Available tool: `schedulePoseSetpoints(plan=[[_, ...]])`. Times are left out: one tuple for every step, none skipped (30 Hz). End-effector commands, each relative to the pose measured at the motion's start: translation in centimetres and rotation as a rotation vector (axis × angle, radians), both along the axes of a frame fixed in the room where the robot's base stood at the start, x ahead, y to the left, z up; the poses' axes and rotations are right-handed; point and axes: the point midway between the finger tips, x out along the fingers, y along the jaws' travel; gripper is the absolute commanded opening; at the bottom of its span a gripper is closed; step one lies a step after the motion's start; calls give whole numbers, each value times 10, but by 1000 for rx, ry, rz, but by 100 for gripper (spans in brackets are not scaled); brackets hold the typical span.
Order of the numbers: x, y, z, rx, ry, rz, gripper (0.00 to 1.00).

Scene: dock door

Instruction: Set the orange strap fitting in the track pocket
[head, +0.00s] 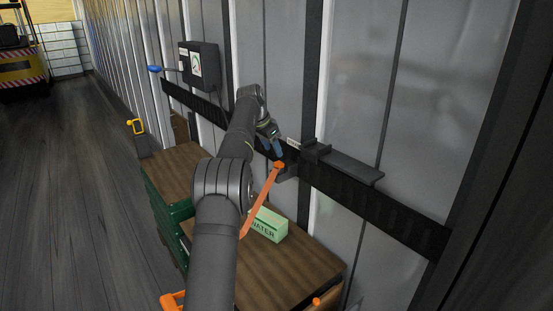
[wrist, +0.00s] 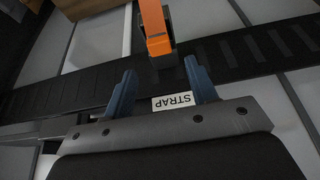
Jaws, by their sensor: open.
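The orange strap fitting (head: 279,165) is at the black wall track, and its orange strap slants down to the lower left across the wooden top. In the wrist view the fitting's orange end (wrist: 160,46) sits at a small dark pocket (wrist: 165,62) on the track; I cannot tell how deep it is seated. My gripper (head: 275,150) is just above the fitting in the head view. In the wrist view my gripper's blue fingers (wrist: 160,70) are spread, with nothing between them. The fitting lies just beyond the fingertips, apart from them.
The black track (head: 340,188) runs along the ribbed wall, with a dark ledge (head: 350,166) to the right. A white STRAP label (wrist: 174,100) is by the track. A green WATER box (head: 268,224) stands on the wooden top (head: 290,262). A grey box (head: 200,66) hangs at upper left.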

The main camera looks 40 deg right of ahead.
Motion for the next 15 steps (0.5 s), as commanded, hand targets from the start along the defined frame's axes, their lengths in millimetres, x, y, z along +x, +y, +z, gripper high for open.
schedulePoseSetpoints(plan=[[0,4,9,-1,-1,0,52],[0,5,13,-1,-1,0,52],[0,7,19,-1,-1,0,52],[0,9,22,0,0,0,52],[0,10,25,0,0,0,52],[0,11,28,-1,0,0,52],[0,12,30,-1,0,-1,52],[0,12,31,0,0,-1,52],[0,13,33,0,0,-1,52],[0,13,33,0,1,-1,52],[0,14,34,0,1,-1,52],[0,14,34,1,1,-1,52],[0,14,34,1,1,0,52],[0,14,34,1,1,0,52],[0,14,34,1,1,0,52]])
